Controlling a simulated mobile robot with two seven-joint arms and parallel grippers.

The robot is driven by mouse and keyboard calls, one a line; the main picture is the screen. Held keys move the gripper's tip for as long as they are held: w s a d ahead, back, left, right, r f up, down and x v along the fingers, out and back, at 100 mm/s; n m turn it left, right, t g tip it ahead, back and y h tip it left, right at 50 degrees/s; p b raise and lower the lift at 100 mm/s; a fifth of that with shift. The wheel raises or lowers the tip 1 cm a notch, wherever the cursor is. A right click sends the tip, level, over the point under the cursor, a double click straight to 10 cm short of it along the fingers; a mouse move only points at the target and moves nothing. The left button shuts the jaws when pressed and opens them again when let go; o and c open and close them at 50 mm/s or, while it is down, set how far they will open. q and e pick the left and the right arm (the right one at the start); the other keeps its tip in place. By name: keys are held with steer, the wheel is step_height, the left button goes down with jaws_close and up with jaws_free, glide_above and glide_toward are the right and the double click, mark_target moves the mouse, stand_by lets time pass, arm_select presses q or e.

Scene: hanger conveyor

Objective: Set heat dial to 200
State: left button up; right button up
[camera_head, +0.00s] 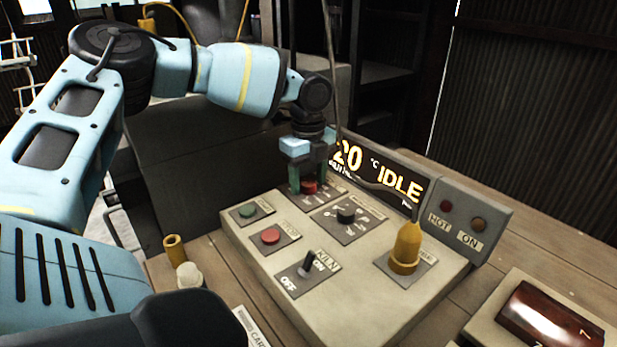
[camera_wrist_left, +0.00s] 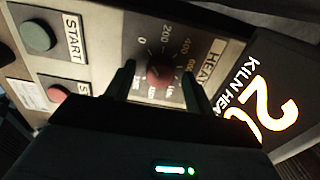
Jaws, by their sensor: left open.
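The heat dial is a red round knob (camera_head: 309,187) at the back left of the control panel. In the left wrist view the red knob (camera_wrist_left: 160,73) sits on a dark plate marked HEAT, with 0, 200, 400 and 600 around it. I cannot make out which mark it points to. My left gripper (camera_head: 308,182) points down over the dial, fingers apart. In the left wrist view one finger of the left gripper (camera_wrist_left: 158,76) is on each side of the knob; I cannot tell whether they touch it. My right gripper is out of view.
The display (camera_head: 375,172) reads 20 °C and IDLE. The panel also has a green button (camera_head: 247,210), a red button (camera_head: 270,236), a black knob (camera_head: 346,215), the KILN switch (camera_head: 307,265) at front and a yellow handle (camera_head: 406,247) at right.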

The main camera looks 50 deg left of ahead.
arm_select(q)
steer(key=c, duration=1)
steer(key=m+b, duration=0.1)
steer(key=m, duration=0.2)
steer(key=shift+f+m, duration=0.1)
steer(key=shift+m, duration=2.1)
